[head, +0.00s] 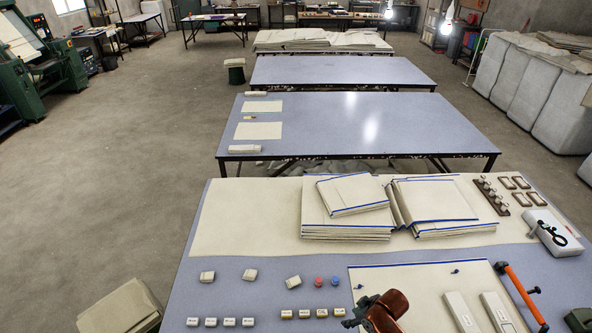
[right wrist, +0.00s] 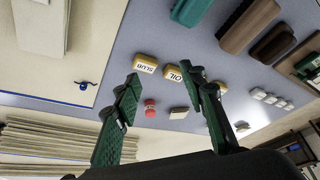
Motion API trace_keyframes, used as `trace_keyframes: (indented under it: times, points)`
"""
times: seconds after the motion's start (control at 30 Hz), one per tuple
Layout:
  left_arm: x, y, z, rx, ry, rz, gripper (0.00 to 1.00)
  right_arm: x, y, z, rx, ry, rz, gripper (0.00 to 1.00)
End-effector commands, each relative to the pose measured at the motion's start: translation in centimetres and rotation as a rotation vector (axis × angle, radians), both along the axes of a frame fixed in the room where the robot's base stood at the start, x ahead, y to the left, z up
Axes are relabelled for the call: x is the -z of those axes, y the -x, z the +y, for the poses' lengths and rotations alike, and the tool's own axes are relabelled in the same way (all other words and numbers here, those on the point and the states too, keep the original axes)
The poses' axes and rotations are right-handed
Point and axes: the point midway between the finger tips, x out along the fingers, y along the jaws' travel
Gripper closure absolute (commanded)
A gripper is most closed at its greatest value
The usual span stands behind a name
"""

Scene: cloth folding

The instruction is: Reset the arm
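My right gripper (head: 358,311) shows at the bottom of the head view, with a copper-coloured part behind it, by the left edge of a blue-edged cloth (head: 408,283). In the right wrist view its two green-padded fingers (right wrist: 164,82) stand wide apart with nothing between them. Beyond the fingertips are yellow-topped blocks, one marked SLUB (right wrist: 145,63) and one marked OIL (right wrist: 173,72). My left gripper is in neither view.
Folded cloth stacks (head: 347,210) lie at the table's far side. An orange-handled tool (head: 522,297) and white bars (head: 461,312) lie at the right. Small labelled blocks (head: 227,322) line the front left. Bare table (head: 215,260) shows at the left edge.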

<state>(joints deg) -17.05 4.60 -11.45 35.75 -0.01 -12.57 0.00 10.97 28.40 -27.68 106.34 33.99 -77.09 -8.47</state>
Motion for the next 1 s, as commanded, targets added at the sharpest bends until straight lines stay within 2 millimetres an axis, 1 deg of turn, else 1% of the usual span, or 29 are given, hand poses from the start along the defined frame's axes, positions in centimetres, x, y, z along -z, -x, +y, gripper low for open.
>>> trace_keyframes:
  times: [0.03,0.2,0.27,0.37,0.47,0.5,0.6,0.8,1.0]
  points:
    - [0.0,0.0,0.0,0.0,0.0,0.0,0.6,0.2,0.9,0.1,0.013,-0.007,0.004,0.62]
    - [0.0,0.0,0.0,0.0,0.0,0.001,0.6,0.3,3.7,-0.1,0.068,-0.021,0.005,0.62]
    - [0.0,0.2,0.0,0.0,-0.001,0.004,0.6,0.3,4.9,-0.4,0.097,-0.025,0.006,0.62]
    - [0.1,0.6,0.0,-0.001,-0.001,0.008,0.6,0.1,7.2,-1.1,0.158,-0.029,0.007,0.62]
    - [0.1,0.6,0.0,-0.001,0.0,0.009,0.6,-0.3,10.4,-2.7,0.248,-0.028,0.011,0.62]
    - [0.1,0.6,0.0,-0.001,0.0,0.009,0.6,-0.5,11.8,-3.5,0.292,-0.025,0.014,0.62]
    - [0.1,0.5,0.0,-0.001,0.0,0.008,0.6,-1.2,15.0,-5.9,0.396,-0.007,0.018,0.62]
    - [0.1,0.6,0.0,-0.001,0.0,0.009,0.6,-2.6,20.0,-9.8,0.556,0.035,0.03,0.62]
    - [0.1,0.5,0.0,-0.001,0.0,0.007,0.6,-3.8,24.2,-12.9,0.68,0.079,0.042,0.62]
